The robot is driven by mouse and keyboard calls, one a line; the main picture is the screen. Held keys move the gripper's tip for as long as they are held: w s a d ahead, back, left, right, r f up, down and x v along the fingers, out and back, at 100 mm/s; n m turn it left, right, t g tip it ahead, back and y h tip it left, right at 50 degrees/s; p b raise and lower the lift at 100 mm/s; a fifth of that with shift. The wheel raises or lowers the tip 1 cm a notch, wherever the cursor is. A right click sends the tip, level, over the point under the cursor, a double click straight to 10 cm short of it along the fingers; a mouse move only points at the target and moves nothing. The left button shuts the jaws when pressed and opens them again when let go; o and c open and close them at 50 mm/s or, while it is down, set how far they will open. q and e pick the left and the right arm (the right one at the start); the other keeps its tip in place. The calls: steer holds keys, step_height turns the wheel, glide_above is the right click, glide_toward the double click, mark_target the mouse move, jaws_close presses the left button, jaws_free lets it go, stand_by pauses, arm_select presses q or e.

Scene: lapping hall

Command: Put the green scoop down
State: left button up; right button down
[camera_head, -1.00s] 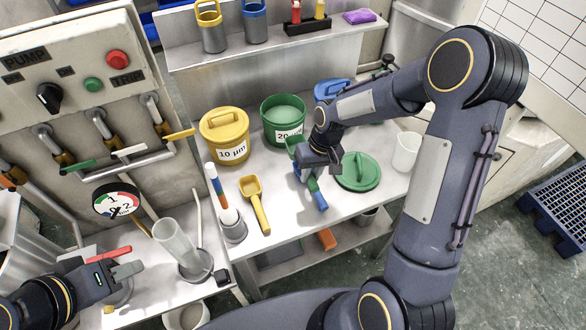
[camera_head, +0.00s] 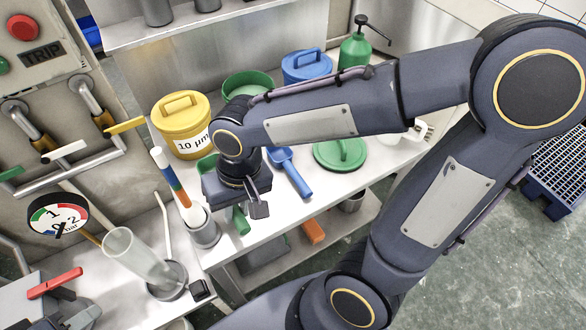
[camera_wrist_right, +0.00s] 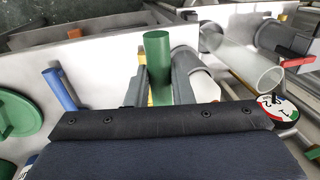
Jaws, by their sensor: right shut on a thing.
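My right gripper (camera_head: 256,198) is shut on the green scoop (camera_head: 241,220), over the bench's front edge, just right of the grey cup. The scoop's handle shows below the fingers, and part of its bowl shows behind the wrist. In the right wrist view the green handle (camera_wrist_right: 158,60) stands between the two fingers. I cannot tell whether the scoop touches the bench (camera_head: 290,208). The blue scoop (camera_head: 290,172) lies to the right. The yellow scoop is mostly hidden.
A yellow bucket (camera_head: 183,135), green bucket (camera_head: 240,80) and blue tub (camera_head: 306,67) stand behind. A green lid (camera_head: 340,154) lies to the right. A grey cup (camera_head: 205,232) with a striped stick and a clear cylinder (camera_head: 143,259) stand close by on the left.

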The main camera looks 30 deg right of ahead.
steer(key=w+d+f, duration=0.2)
steer(key=d, duration=0.1)
steer(key=w+d+f+p, duration=0.1)
steer(key=w+d+f, duration=0.5)
steer(key=shift+d+f, duration=0.2)
steer(key=shift+d, duration=0.05)
steer(key=shift+w+d+f, duration=0.2)
steer(key=shift+d+f, duration=0.15)
steer(key=shift+f, duration=0.15)
steer(key=shift+w+f, duration=0.1)
steer(key=shift+f, duration=1.55)
steer(key=shift+f, duration=0.15)
steer(key=c, duration=1.3)
jaws_free()
steer(key=shift+o, duration=0.2)
